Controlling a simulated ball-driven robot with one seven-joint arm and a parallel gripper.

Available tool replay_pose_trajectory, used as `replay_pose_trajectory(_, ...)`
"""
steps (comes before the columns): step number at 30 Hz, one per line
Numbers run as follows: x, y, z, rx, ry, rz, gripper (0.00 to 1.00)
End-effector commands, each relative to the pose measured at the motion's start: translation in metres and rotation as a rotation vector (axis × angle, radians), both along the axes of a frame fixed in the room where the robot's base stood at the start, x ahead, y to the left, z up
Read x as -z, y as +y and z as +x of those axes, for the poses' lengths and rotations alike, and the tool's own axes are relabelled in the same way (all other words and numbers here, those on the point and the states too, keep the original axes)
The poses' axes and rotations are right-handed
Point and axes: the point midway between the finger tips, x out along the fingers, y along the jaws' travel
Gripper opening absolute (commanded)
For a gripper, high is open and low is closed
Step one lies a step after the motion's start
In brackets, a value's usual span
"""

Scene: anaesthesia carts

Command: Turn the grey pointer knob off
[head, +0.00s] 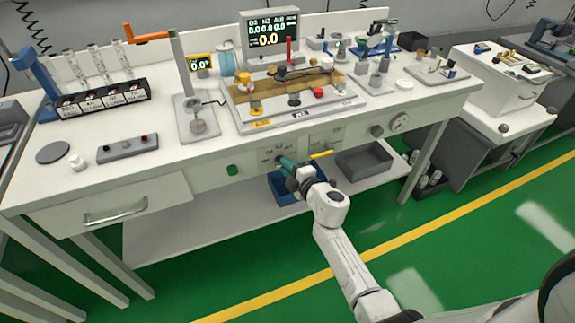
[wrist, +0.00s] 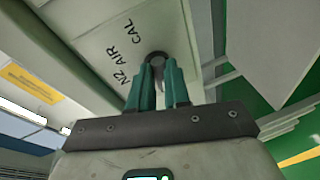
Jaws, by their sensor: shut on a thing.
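The grey pointer knob (wrist: 157,57) sits on the pale front panel (wrist: 100,38) of the bench, beside printed labels reading N2, AIR and CAL. My gripper (wrist: 157,72) has its two teal fingers on either side of the knob and is shut on it. The fingers hide part of the knob, and its exact pointing direction is hard to tell. In the head view my gripper (head: 284,161) reaches the front panel under the bench top, and its fingers cover most of the knob there.
A yellow lever (head: 322,155) sticks out just right of my gripper. A blue bin (head: 283,190) and a grey tray (head: 364,162) stand on the shelf below. The green floor in front is clear.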

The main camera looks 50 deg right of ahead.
Motion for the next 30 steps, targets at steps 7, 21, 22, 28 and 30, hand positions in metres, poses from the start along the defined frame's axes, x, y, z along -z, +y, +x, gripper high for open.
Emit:
replay_pose_trajectory(7, 0.0015, 0.0008, -0.0003, -0.001, 0.009, -0.010, 0.00)
replay_pose_trajectory(21, 0.0009, 0.0005, -0.0001, -0.001, 0.007, -0.010, 0.42)
replay_pose_trajectory(22, 0.0008, 0.0004, -0.0001, 0.000, 0.007, -0.009, 0.42)
replay_pose_trajectory(28, 0.0003, 0.0004, -0.0003, 0.000, 0.007, -0.009, 0.42)
replay_pose_trajectory(30, -0.0004, 0.0012, -0.0025, 0.000, 0.007, -0.009, 0.42)
